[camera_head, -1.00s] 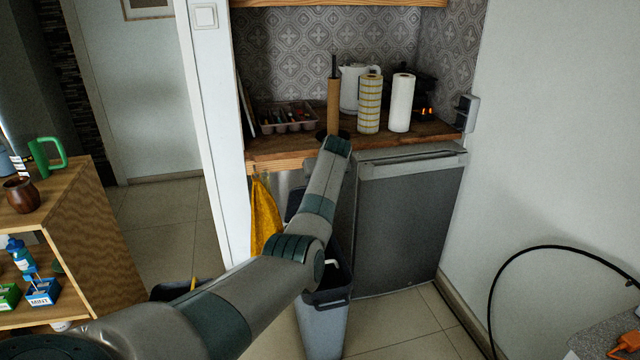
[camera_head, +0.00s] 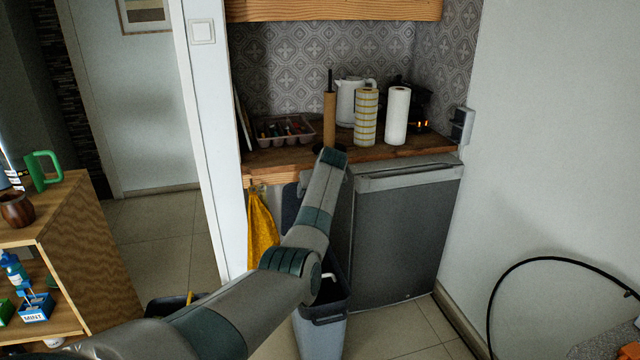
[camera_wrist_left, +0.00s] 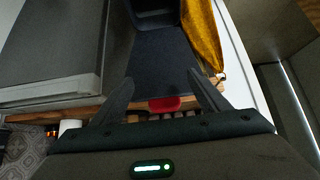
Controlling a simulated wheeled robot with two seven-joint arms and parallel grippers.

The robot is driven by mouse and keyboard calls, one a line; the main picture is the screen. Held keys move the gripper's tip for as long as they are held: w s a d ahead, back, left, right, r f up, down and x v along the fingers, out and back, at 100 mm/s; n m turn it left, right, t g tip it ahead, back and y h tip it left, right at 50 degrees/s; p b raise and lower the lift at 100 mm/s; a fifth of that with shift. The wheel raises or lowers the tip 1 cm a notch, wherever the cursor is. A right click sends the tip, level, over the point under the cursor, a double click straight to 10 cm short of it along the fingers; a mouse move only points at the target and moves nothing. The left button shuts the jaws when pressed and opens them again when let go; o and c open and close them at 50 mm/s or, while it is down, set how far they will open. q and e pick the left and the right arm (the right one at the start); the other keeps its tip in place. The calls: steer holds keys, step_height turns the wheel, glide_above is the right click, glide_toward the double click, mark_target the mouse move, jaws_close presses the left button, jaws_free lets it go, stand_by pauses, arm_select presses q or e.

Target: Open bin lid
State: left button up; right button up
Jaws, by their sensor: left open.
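The grey bin (camera_head: 322,335) stands on the floor in front of the counter, left of the fridge, its top open. Its dark blue lid (camera_head: 289,208) is raised behind it, partly hidden by my left arm. In the left wrist view the lid (camera_wrist_left: 163,60) stretches from the bin (camera_wrist_left: 152,8) toward the counter edge. My left gripper (camera_wrist_left: 161,78) is open, its fingers spread on either side of the lid's free end; I cannot tell whether they touch it. In the head view my arm hides the fingers. My right gripper is not in view.
The dark fridge (camera_head: 405,235) is right of the bin. A yellow cloth (camera_head: 261,222) hangs to its left. The counter (camera_head: 390,155) holds paper towel rolls, a kettle and a cutlery tray. A wooden shelf (camera_head: 90,270) stands at the left.

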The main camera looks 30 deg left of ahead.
arm_select(q)
steer(key=b+v, duration=0.2)
steer(key=v, duration=1.5)
steer(key=shift+r, duration=0.15)
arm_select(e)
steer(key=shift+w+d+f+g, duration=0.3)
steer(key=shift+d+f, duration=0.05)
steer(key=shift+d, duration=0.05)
arm_select(q)
steer(key=shift+c, duration=0.6)
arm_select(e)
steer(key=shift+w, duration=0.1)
